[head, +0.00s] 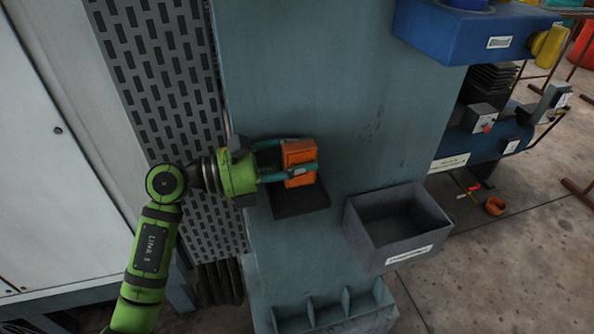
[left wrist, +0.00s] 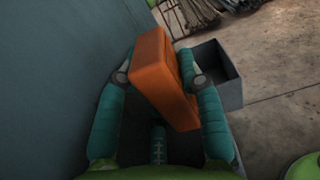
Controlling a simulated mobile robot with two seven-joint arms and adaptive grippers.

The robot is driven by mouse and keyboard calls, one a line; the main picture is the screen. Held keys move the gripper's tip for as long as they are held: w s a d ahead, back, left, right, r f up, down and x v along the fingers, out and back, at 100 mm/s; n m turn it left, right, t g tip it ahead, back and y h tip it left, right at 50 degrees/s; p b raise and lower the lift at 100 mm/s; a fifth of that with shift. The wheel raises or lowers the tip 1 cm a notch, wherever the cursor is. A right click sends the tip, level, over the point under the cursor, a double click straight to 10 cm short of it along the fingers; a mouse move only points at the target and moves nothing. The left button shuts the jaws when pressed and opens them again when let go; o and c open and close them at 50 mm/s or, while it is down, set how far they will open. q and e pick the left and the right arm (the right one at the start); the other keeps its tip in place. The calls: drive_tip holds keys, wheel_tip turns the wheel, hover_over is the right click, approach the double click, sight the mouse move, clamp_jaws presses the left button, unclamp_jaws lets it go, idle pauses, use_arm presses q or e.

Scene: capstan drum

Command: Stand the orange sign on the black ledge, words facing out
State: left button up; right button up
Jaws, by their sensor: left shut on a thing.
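The orange sign (head: 299,160) is a small upright block held between the teal fingers of my left gripper (head: 290,160). The black ledge (head: 300,201) sticks out from the grey-blue panel just below it. In the head view the sign's lower end is over the ledge; I cannot tell whether they touch. In the left wrist view the orange sign (left wrist: 163,78) looks tilted between the fingers of the gripper (left wrist: 160,78), and a plain face shows. No words can be read on it. My right gripper is not in view.
A grey open bin (head: 397,226) with a white label is fixed right of the ledge; it shows in the left wrist view too (left wrist: 229,92). A perforated grey panel (head: 160,60) stands at the left. A blue machine (head: 470,35) is at the upper right. Bare panel lies above the ledge.

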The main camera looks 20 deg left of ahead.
sight(297, 176)
use_arm(q)
drive_tip(key=shift+a+f, duration=0.1)
drive_tip(key=shift+f, duration=0.3)
wheel_tip(297, 176, down, 2)
drive_tip(key=shift+f+p, duration=0.2)
drive_tip(key=shift+p, duration=0.4)
drive_tip(key=shift+f, duration=0.55)
drive_tip(key=o, duration=0.9)
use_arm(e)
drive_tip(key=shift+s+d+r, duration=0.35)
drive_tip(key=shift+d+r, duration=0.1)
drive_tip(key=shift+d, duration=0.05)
